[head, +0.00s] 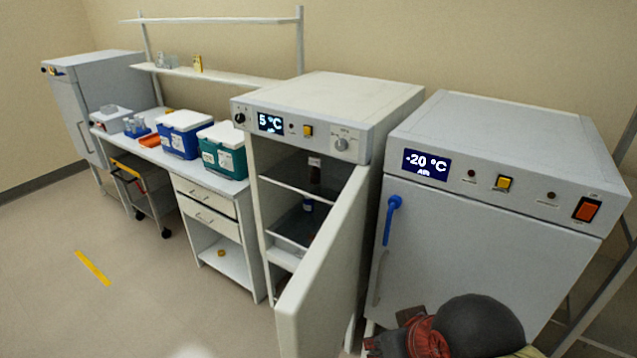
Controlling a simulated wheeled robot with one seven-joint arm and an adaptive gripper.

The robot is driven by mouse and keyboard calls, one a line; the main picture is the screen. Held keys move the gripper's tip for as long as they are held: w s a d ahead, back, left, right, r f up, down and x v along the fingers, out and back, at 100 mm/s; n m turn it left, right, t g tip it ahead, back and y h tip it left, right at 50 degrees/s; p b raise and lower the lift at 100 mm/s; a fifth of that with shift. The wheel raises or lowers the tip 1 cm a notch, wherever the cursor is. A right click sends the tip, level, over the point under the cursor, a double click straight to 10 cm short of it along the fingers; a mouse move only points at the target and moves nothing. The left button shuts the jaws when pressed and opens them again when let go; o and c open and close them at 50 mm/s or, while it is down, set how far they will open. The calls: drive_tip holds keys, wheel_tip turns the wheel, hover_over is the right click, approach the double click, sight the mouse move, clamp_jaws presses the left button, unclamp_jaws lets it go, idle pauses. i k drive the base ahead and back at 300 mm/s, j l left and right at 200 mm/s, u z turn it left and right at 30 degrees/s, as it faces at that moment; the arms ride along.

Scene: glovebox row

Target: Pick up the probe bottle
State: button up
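The 5 °C cabinet (334,99) stands in the middle with its door (325,260) swung open toward me. A dark bottle (315,174) with a pale label or cap stands on its upper shelf. A second small bottle (308,205) with a blue part stands on the shelf below. Both are small and partly in shadow, and I cannot tell which is the probe bottle. The door hides part of the inside. Part of my arm shows at the bottom right, dark and rounded with a red piece; my gripper's fingers do not show.
The closed -20 °C freezer (500,230) stands right of the open door. A bench to the left holds a blue-sided cooler (184,140), a teal-sided cooler (222,160) and an orange tray (149,141). A cart (140,190) stands under it. The left floor is clear, marked by yellow tape (93,267).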

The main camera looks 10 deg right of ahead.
sight(315, 173)
drive_tip(key=k+u, duration=0.1)
drive_tip(key=u, duration=0.25)
drive_tip(key=k+j+u, duration=0.1)
drive_tip(key=u, duration=0.25)
drive_tip(key=k+u, duration=0.15)
drive_tip(key=u, duration=0.2)
drive_tip(key=i+j+u, duration=0.1)
drive_tip(key=i+j, duration=0.35)
drive_tip(key=i+j+u, duration=0.1)
drive_tip(key=i+j, duration=0.3)
drive_tip(key=i, duration=0.3)
drive_tip(key=i+j+z, duration=0.15)
drive_tip(key=i+z, duration=0.2)
drive_tip(key=i+j+z, duration=0.2)
drive_tip(key=i+z, duration=0.15)
drive_tip(key=i+l+z, duration=0.1)
drive_tip(key=i+z, duration=0.9)
drive_tip(key=i, duration=0.5)
